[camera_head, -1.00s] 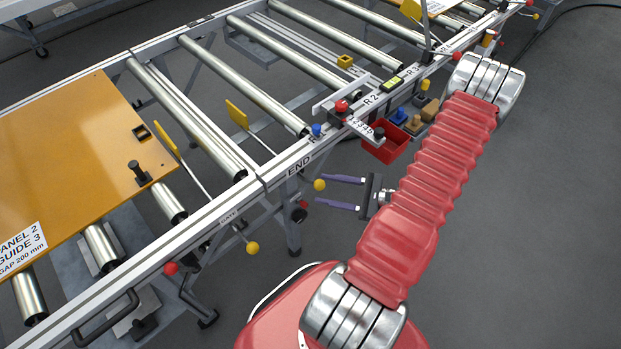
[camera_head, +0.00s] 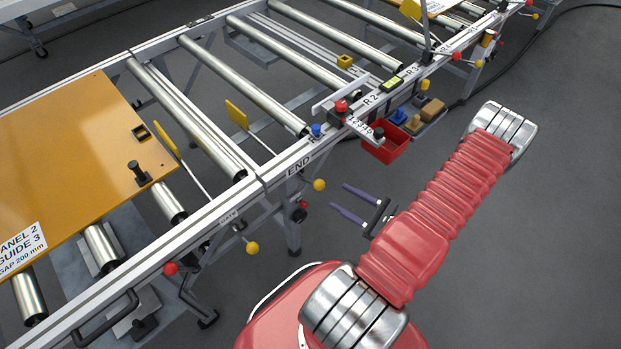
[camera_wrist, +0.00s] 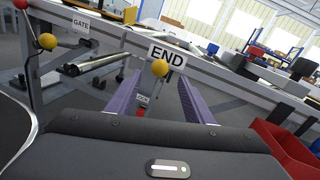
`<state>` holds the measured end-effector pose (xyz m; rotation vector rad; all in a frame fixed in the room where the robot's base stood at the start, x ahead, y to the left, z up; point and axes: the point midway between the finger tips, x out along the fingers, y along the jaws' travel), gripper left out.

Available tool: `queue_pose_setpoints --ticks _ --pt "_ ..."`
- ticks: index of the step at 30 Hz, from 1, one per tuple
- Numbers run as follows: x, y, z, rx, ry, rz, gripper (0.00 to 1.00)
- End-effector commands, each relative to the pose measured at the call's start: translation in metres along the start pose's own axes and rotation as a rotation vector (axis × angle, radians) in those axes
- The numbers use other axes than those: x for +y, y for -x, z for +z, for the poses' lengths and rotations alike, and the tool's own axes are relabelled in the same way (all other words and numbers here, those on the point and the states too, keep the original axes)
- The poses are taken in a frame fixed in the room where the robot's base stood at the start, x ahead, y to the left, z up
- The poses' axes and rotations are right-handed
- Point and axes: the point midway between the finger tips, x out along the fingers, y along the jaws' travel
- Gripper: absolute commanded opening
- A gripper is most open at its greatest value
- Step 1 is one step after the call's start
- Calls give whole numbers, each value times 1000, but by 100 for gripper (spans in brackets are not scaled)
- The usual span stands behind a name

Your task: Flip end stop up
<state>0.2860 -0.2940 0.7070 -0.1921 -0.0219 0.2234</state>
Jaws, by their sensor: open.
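The END lever's yellow ball knob (camera_head: 319,184) sticks out from the near side of the conveyor rail, below the END label (camera_head: 299,165). A yellow paddle (camera_head: 237,114) on a thin rod stands between the rollers behind that label. My gripper (camera_head: 339,197) is open and empty, to the right of the knob and apart from it. In the wrist view the knob (camera_wrist: 160,68) appears between the two purple fingers (camera_wrist: 159,84), just under the END label (camera_wrist: 167,55). I cannot tell the depth between fingertips and knob there.
The GATE lever's yellow ball (camera_head: 252,247) and a red knob (camera_head: 170,268) lie further left along the rail. An orange panel (camera_head: 70,165) rests on the rollers at left. A red bin (camera_head: 386,146) hangs right of END. The floor at right is clear.

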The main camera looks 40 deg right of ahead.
Motion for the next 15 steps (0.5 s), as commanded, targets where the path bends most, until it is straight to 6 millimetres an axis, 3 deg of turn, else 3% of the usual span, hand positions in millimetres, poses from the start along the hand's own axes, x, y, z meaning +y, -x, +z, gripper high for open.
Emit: queue_pose_setpoints --ticks 15 --pt "1 -52 0 0 0 5 47"
